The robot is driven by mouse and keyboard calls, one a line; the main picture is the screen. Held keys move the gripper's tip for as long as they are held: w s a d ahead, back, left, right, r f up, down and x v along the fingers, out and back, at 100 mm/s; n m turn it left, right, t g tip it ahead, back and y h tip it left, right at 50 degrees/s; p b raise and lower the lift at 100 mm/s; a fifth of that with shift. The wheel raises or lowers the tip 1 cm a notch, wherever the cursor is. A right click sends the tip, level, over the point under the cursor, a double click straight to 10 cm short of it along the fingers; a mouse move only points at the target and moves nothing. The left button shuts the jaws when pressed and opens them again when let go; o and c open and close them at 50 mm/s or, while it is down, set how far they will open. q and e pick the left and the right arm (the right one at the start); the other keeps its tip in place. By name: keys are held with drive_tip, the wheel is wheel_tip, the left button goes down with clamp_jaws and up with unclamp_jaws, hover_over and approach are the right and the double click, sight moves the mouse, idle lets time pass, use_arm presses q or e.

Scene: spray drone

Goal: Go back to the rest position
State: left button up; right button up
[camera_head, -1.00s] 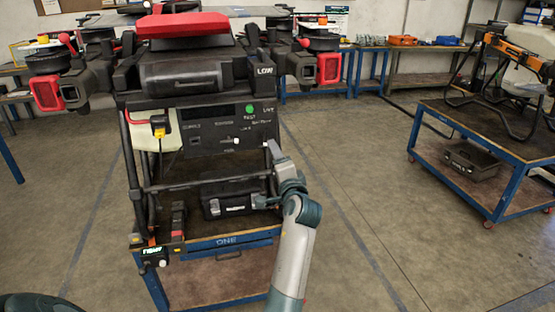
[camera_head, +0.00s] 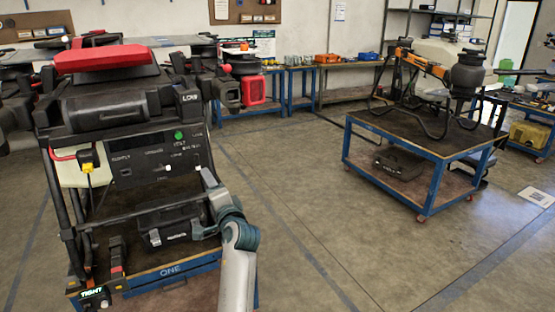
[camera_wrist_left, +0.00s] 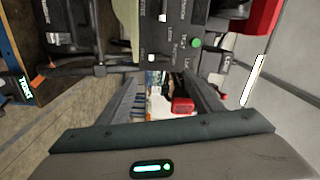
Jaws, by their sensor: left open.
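My left gripper (camera_head: 199,205) is in front of the right side of the control panel on the black drone stand. Its jaws are open and empty in the left wrist view (camera_wrist_left: 165,100), with a red object and the back of the room visible between the fingers. The panel (camera_head: 160,162) carries a green light (camera_head: 179,136) and several labels. A large drone with a red top (camera_head: 105,60) sits above it on the stand. My right gripper is not in view.
A blue cart marked ONE (camera_head: 172,270) carries the stand, with a black case (camera_head: 170,228) inside it. A second blue cart (camera_head: 425,150) bearing an orange-armed drone (camera_head: 425,62) stands at right. Open floor (camera_head: 310,210) lies between the carts. Benches (camera_head: 345,95) line the back wall.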

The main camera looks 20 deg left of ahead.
use_arm(q)
drive_tip(key=w+d+f+m+h, duration=0.1)
drive_tip(key=d+f+h, duration=0.3)
drive_tip(key=f, duration=0.9)
drive_tip(key=w+d+f+m+h, duration=0.15)
drive_tip(key=d+f, duration=0.35)
drive_tip(key=f, duration=0.7)
drive_tip(key=s+d+f+g+h, duration=0.1)
drive_tip(key=s+d+f+h, duration=0.15)
drive_tip(key=s+f, duration=0.45)
drive_tip(key=s+d+f+g+h, duration=0.1)
drive_tip(key=s+d+f, duration=0.2)
drive_tip(key=f, duration=0.8)
drive_tip(key=s+d+f+g+h, duration=0.1)
drive_tip(key=s+d+f+h, duration=0.15)
drive_tip(key=s+f, duration=0.45)
drive_tip(key=s+d+f+n+g+h, duration=0.1)
drive_tip(key=s+d+f+n+g, duration=0.2)
drive_tip(key=s+f, duration=1.5)
drive_tip(key=s+f+n+g, duration=0.1)
drive_tip(key=s+f, duration=0.3)
drive_tip(key=s, duration=1.1)
drive_tip(key=s+f+n+g+h, duration=0.1)
drive_tip(key=s+f, duration=0.4)
drive_tip(key=s, duration=0.9)
drive_tip(key=shift+s+d+n+g, duration=0.4)
drive_tip(key=shift+d+n+g, duration=0.05)
drive_tip(key=shift+g, duration=0.75)
